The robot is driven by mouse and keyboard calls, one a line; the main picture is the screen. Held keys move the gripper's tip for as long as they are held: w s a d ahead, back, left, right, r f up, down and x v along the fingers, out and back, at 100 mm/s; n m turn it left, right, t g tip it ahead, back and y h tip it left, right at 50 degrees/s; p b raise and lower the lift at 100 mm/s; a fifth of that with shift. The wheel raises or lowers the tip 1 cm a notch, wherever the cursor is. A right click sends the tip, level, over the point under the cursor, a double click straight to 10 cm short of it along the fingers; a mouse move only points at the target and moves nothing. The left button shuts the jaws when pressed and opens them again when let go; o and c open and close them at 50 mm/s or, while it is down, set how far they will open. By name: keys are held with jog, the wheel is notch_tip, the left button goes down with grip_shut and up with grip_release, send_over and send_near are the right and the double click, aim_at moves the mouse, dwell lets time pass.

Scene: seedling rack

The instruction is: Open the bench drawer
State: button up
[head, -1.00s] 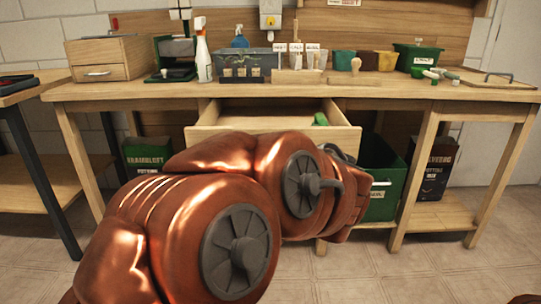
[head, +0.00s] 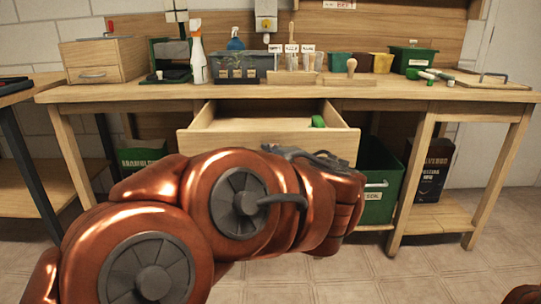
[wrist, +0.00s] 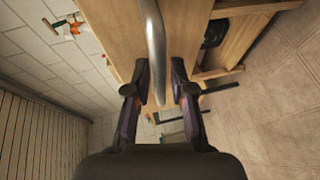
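The bench drawer (head: 260,143) is pulled out from under the wooden bench, with its inside showing from above. A small green item (head: 318,121) lies in it at the right. In the wrist view the drawer's metal bar handle (wrist: 155,40) runs between the two fingers of my gripper (wrist: 160,70).
The bench top (head: 240,91) carries a spray bottle (head: 197,52), a planter, pots and a small wooden drawer box (head: 103,60). A green bin (head: 378,185) and a dark bag (head: 430,170) stand below at the right. The tiled floor in front is clear.

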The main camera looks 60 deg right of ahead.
jog(key=shift+o, duration=0.9)
jog(key=shift+s, duration=0.2)
jog(key=v, duration=1.1)
jog(key=shift+s+a, duration=0.2)
jog(key=shift+a, duration=0.1)
dwell(0.7)
dwell(0.6)
